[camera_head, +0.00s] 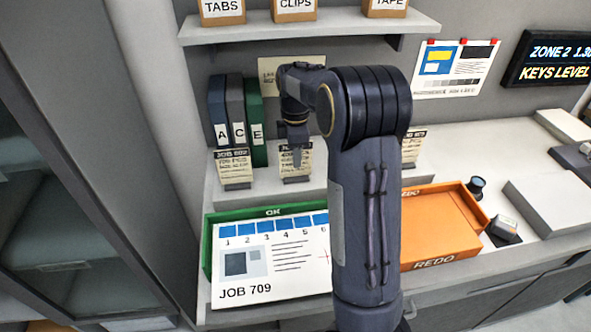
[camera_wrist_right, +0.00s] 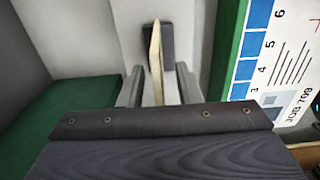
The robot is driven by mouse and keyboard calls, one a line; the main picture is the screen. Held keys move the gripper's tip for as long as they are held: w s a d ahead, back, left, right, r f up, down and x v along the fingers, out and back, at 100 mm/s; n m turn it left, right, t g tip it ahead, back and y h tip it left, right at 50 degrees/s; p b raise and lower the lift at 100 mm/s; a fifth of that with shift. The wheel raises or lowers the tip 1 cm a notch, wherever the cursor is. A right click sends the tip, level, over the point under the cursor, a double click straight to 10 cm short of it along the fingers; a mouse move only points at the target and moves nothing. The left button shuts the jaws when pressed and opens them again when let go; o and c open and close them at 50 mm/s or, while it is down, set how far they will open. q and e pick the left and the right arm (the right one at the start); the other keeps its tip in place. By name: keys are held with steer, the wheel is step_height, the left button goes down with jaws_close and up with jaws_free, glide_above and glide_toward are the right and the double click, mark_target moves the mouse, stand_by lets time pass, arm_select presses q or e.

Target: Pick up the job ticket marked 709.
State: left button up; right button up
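Three cream job tickets stand on the ledge: a left one (camera_head: 234,166), a middle one (camera_head: 297,164) and a right one (camera_head: 411,150) partly behind my right arm. Their small numbers are hard to read; I cannot tell for sure which says 709. My right gripper (camera_head: 295,146) points down at the top of the middle ticket and covers part of its heading. In the right wrist view, its fingers (camera_wrist_right: 160,88) are apart, one on each side of a thin ticket seen edge-on (camera_wrist_right: 156,58), with gaps visible. My left gripper is not in view.
A green OK tray (camera_head: 207,248) holds a large JOB 709 sheet (camera_head: 270,262). An orange REDO tray (camera_head: 440,222) lies to the right. Binders A, C and E (camera_head: 237,120) stand behind the left ticket. A shelf with boxes (camera_head: 330,24) hangs above.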

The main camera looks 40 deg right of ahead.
steer(key=shift+f, duration=0.2)
stand_by(0.3)
jaws_close()
stand_by(0.3)
